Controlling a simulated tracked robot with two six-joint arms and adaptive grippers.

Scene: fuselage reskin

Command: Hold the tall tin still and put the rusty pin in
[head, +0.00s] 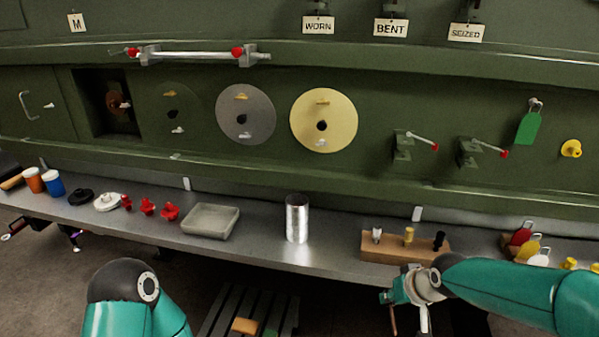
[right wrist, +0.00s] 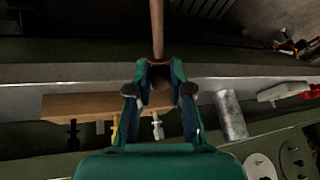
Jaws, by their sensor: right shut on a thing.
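The tall tin (head: 297,219) is a shiny silver cylinder standing upright on the grey bench, left of the wooden block; it also shows in the right wrist view (right wrist: 230,115). My right gripper (head: 394,297) is in front of the bench edge, below the wooden block and right of the tin. It is shut on the rusty pin (head: 394,320), a thin brown rod pointing down. In the right wrist view the rusty pin (right wrist: 157,30) sticks out between the fingertips (right wrist: 160,88), apart from the tin. My left arm shows at lower left, but its gripper is out of view.
A wooden block (head: 380,252) with three small pegs stands right of the tin. A grey tray (head: 210,221) and red parts (head: 147,206) lie to its left. The green fuselage wall (head: 240,175) rises behind. Bench between tin and tray is clear.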

